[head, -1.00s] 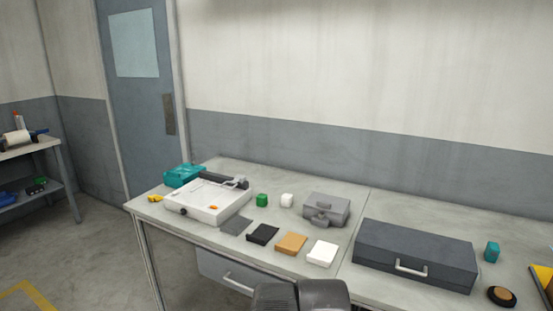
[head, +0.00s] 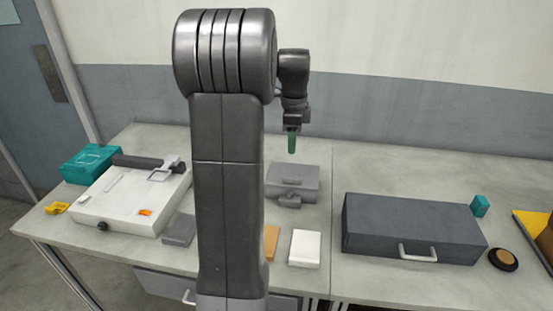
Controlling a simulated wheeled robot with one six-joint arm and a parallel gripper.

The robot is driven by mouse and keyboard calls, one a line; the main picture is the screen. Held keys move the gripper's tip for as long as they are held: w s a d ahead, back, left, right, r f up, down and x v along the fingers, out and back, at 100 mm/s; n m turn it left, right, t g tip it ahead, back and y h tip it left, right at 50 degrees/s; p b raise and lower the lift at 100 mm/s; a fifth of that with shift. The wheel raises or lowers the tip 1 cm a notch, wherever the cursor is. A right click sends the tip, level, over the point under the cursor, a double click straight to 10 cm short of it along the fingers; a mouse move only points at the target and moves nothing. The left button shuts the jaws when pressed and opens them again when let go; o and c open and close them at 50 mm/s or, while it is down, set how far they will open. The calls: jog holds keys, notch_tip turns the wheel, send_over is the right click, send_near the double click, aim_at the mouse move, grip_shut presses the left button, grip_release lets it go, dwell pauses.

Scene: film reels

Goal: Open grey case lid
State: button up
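A small light-grey case (head: 293,176) stands shut near the back middle of the bench, with a latch or handle on its front. A larger dark-grey case (head: 415,224) with a pale front handle stands to its right, also shut. My gripper (head: 291,143) points down above and behind the small case in the picture, apart from it. A green tip shows at its end. The view is side-on and small, so I cannot tell whether the fingers are open.
A white flatbed device (head: 125,200) and a teal box (head: 90,162) are at left. A white block (head: 305,248) lies in front of the small case. A teal block (head: 480,206) and a round dark disc (head: 503,259) are at right. My arm hides part of the bench.

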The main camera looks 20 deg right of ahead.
jog(key=w, duration=0.2)
send_near(292, 174)
jog(key=shift+m, duration=0.4)
jog(key=s+f, duration=0.1)
jog(key=f, duration=0.1)
jog(key=s+a+f, duration=0.1)
jog(key=s+f, duration=0.2)
jog(key=f, duration=0.1)
jog(key=shift+s+a+f+p, duration=0.15)
jog(key=shift+a+f+p, duration=0.1)
jog(key=shift+a+p, duration=0.05)
grip_shut()
